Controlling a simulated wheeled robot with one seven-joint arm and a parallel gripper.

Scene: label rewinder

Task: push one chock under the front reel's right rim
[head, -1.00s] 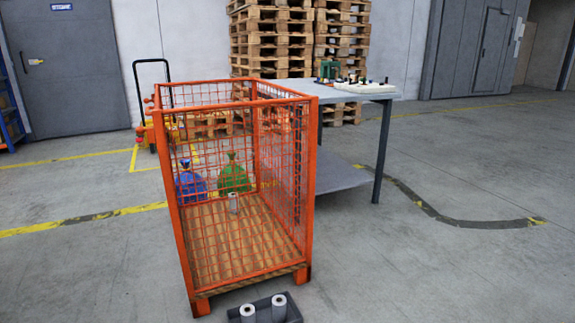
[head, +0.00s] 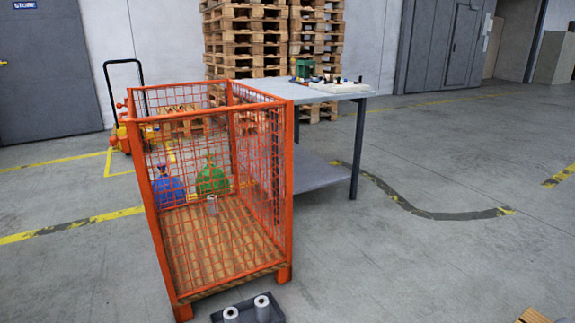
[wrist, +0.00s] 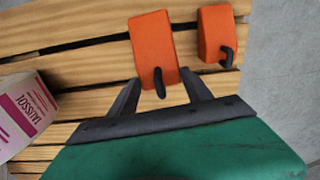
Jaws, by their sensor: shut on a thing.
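In the wrist view an orange chock (wrist: 154,45) with a black loop on its near end lies over wooden slats. My gripper (wrist: 160,78) has one dark finger at each side of this chock's near end and is shut on it. A second orange chock (wrist: 215,35), also with a black loop, sits on the slats just to the right, apart from the first. The front reel is not seen in either current view. My gripper does not show in the head view.
A white and magenta box (wrist: 25,112) lies at the left of the slats (wrist: 75,70). Grey floor shows right of them. In the head view an orange mesh cage (head: 290,200), a grey table (head: 275,90) and a dark tray with white rolls (head: 279,318) stand left and centre.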

